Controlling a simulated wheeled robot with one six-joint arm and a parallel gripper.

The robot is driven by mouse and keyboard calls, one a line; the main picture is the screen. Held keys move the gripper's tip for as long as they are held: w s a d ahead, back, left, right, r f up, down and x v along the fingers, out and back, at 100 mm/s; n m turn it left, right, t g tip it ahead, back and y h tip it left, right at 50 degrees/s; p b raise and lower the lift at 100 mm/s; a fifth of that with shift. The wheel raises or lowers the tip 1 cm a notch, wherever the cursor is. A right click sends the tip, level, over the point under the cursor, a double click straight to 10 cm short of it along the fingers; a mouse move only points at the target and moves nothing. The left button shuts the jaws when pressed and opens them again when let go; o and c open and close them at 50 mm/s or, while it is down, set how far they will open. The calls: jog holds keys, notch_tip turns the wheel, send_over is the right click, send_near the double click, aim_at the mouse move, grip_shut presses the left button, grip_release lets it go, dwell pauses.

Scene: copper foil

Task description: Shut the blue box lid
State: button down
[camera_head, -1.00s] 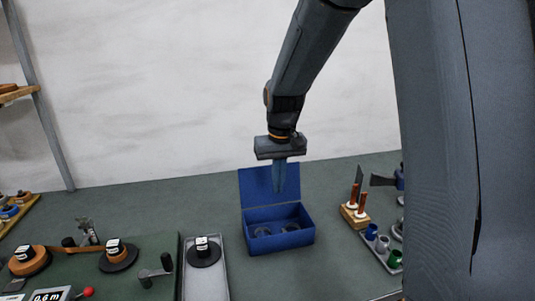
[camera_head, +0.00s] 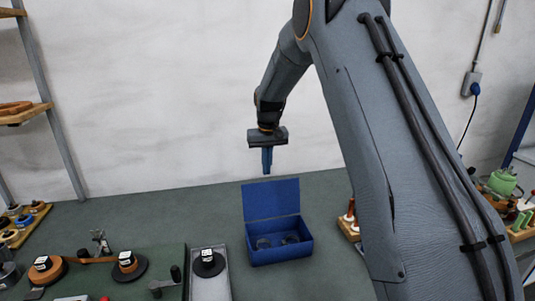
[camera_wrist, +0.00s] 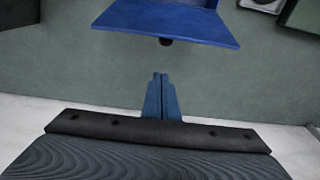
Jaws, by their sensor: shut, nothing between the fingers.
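The blue box (camera_head: 281,250) stands on the green bench with its lid (camera_head: 271,199) open, raised upright at the back. Dark round items (camera_head: 277,242) lie inside. My gripper (camera_head: 267,172) is shut and empty, pointing down, above and behind the raised lid and apart from it. In the wrist view my gripper's blue fingers (camera_wrist: 160,76) are together, and the lid (camera_wrist: 170,20) shows beyond them with a gap of bench between. The box interior is mostly out of the wrist view.
A grey tray (camera_head: 222,284) with a dark spool (camera_head: 208,263) stands left of the box. A wooden holder (camera_head: 347,228) is on the right, partly behind my arm. The white wall (camera_head: 160,90) rises behind the bench. Bench surface behind the box is clear.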

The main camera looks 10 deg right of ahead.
aim_at(271, 198)
jog(key=s+f+p, duration=0.1)
jog(key=p, duration=0.1)
jog(key=s+f+p, duration=0.1)
jog(key=s+p, duration=0.1)
jog(key=shift+s+f, duration=0.15)
jog(key=shift+s, duration=0.05)
